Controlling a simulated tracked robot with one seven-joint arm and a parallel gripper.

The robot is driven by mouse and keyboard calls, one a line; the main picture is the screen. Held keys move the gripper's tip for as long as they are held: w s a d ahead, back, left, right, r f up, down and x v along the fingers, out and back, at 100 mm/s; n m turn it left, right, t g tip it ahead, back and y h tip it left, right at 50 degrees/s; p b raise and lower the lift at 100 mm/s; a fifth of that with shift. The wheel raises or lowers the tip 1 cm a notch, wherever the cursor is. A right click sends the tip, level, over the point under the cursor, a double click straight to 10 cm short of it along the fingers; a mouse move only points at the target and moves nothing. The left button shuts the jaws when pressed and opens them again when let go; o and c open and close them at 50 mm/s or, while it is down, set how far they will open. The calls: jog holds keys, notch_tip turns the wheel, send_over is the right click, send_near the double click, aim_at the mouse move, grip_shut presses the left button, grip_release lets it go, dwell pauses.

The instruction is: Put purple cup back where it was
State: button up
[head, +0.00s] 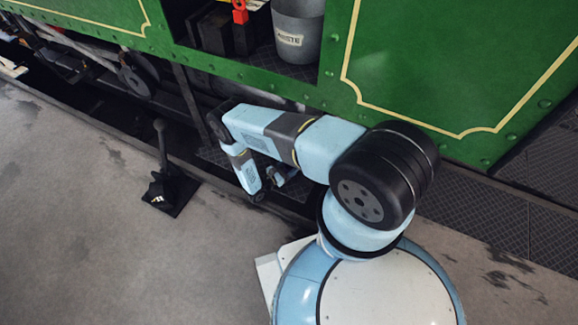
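No purple cup shows in the head view. My arm reaches left from my body and folds down beside the green tram side. My gripper (281,179) is at the end of the folded arm, low in front of the tram's lower edge. It is small, dark and partly covered by my own arm links. I cannot tell whether its fingers are open or shut, or whether it holds anything.
The green tram (440,70) fills the top. Its open bay holds a grey waste bucket (297,35), dark boxes (216,30) and a red item (240,12). A floor lever (162,150) stands on a black plate. Grey floor (80,230) at left is clear.

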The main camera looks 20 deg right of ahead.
jog(key=o, duration=1.2)
jog(key=shift+c, duration=0.2)
jog(key=v, duration=1.1)
jog(key=shift+s+a, duration=0.1)
jog(key=shift+a, duration=0.05)
jog(key=shift+s+a, duration=0.15)
jog(key=shift+a, duration=0.15)
